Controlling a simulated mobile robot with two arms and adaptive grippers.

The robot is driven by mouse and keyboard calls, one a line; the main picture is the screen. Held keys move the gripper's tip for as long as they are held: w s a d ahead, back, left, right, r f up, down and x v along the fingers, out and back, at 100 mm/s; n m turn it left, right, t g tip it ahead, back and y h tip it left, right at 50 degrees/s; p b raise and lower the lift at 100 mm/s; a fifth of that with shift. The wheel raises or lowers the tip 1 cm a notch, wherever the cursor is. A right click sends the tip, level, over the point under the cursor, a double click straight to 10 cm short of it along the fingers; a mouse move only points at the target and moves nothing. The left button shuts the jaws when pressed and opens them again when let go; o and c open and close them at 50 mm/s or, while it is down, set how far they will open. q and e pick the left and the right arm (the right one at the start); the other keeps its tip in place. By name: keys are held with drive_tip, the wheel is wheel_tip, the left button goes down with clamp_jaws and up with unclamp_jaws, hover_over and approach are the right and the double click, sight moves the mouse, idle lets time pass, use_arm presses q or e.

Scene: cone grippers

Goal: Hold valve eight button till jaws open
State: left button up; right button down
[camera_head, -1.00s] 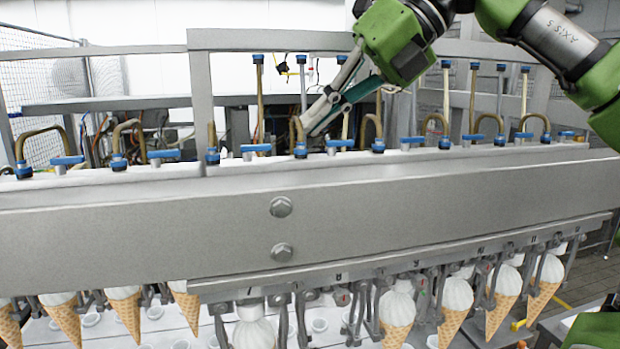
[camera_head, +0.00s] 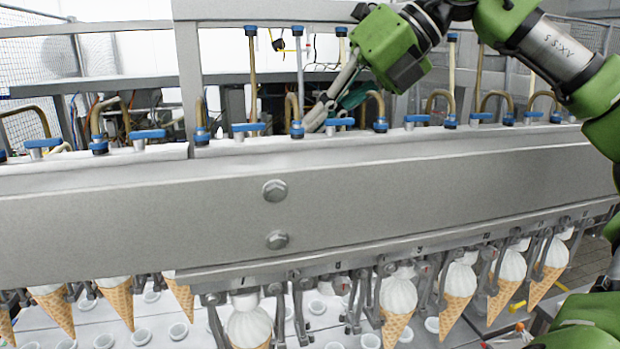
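The number 8 mark (camera_head: 337,267) is on the lower front bar, between ice cream cones at 7 (camera_head: 250,328) and 9 (camera_head: 398,298). The jaws below it (camera_head: 352,305) hold no cone; how far they are spread is hard to tell. Blue valve handles and buttons line the top rail above. My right gripper (camera_head: 317,124) reaches down from the upper right to the rail, its tips between a blue-collared valve (camera_head: 297,130) and a blue handle (camera_head: 340,122). Its fingertips are partly hidden, so contact and opening are unclear. My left gripper is out of view.
The wide steel beam (camera_head: 130,225) crosses the whole front below the valves. Bent brass pipes (camera_head: 440,97) and an upright steel post (camera_head: 188,75) rise around the rail. Several cones hang along the lower bar above a white tray of cups (camera_head: 140,335).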

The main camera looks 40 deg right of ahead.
wheel_tip(320, 180, down, 2)
drive_tip(key=shift+f+b, duration=0.1)
drive_tip(key=shift+b, duration=0.45)
drive_tip(key=shift+s+a+f+b, duration=0.15)
drive_tip(key=shift+f+b, duration=0.5)
drive_tip(key=shift+f, duration=0.3)
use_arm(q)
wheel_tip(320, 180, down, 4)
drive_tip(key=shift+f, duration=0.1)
use_arm(e)
drive_tip(key=shift+f, duration=0.1)
use_arm(q)
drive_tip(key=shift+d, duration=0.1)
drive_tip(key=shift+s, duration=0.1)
drive_tip(key=shift+b, duration=0.35)
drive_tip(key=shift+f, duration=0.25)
use_arm(e)
drive_tip(key=shift+f, duration=0.45)
